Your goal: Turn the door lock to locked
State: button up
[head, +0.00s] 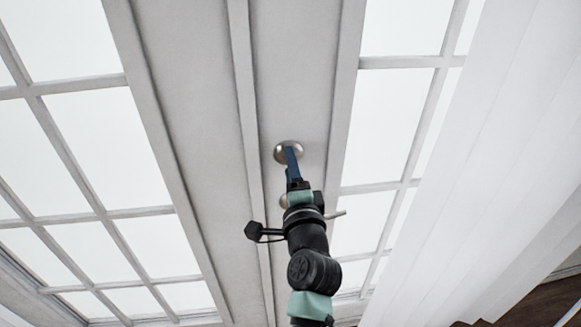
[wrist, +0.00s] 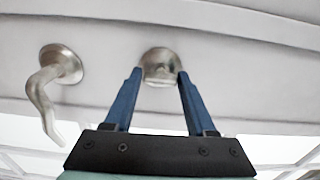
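The door lock (head: 289,151) is a round metal plate on the white door frame strip between two glazed panels. In the wrist view the lock (wrist: 160,64) sits straight ahead, with a thumb-turn at its lower middle, partly between the fingers. My gripper (wrist: 158,74) has two blue fingers spread apart, one on each side of the lock, tips near its rim. It also shows in the head view (head: 290,152) reaching up to the lock. Whether the fingertips touch the lock cannot be told. The thumb-turn's exact angle is unclear.
A curved metal door handle (wrist: 46,90) is left of the lock in the wrist view; in the head view it is mostly behind my arm, its lever tip (head: 336,214) showing. Glass panes (head: 90,150) flank the strip. White slanted panels (head: 490,160) stand at right.

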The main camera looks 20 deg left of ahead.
jog(key=o, duration=0.3)
jog(key=shift+o, duration=0.2)
jog(key=b+v, duration=0.1)
jog(key=v, duration=1.2)
